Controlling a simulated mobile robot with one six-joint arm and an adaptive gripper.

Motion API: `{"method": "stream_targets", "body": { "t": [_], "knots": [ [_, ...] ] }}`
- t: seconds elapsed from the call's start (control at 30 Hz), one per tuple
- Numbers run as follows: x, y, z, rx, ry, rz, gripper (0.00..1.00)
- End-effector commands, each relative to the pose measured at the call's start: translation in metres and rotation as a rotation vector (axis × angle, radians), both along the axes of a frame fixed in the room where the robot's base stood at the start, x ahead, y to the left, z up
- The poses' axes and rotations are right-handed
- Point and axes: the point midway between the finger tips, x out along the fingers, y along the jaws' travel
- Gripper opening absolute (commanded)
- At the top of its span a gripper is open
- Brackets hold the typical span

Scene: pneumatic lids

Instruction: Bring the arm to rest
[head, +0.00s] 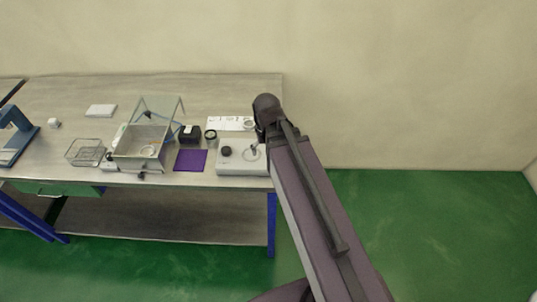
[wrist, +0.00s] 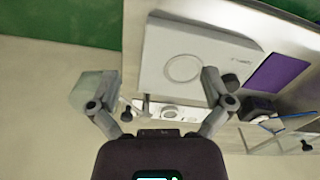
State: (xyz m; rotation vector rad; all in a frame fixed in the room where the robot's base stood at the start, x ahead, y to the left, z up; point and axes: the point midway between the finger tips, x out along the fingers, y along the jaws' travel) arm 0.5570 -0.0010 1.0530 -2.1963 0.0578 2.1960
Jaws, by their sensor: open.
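My gripper (wrist: 160,85) is open in the wrist view, its two fingers spread apart with no object between them that I can make out. A pale, see-through block (wrist: 90,90) shows behind the left finger; I cannot tell what it is or whether it touches. In the head view my dark arm reaches up from the lower right to the right end of the workbench (head: 245,90). There the gripper is mostly hidden by the arm, near a white device (head: 232,167) with a black knob. A white device with a round ring (wrist: 165,50) lies beyond the fingers in the wrist view.
A purple mat (head: 190,160), a metal box (head: 127,158) with a raised clear lid (head: 158,106), a black box (head: 188,134) and a glass tray (head: 84,153) stand on the bench. A blue press (head: 16,140) stands far left. Green floor (head: 440,220) is clear at right.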

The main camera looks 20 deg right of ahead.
Motion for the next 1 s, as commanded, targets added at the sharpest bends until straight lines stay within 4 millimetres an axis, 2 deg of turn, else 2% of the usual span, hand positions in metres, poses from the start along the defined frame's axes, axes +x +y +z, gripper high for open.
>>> {"method": "stream_targets", "body": {
  "t": [0.03,0.17,0.5,0.8,1.0],
  "knots": [
    [-0.012,0.000,0.000,0.000,0.000,0.018,1.00],
    [-0.021,0.000,0.000,0.000,0.000,0.048,1.00],
    [-0.020,0.000,0.000,0.000,0.000,0.052,1.00],
    [-0.020,0.000,-0.020,0.000,0.000,0.051,1.00],
    [-0.020,0.000,-0.019,0.000,0.000,0.051,1.00]
  ]
}}
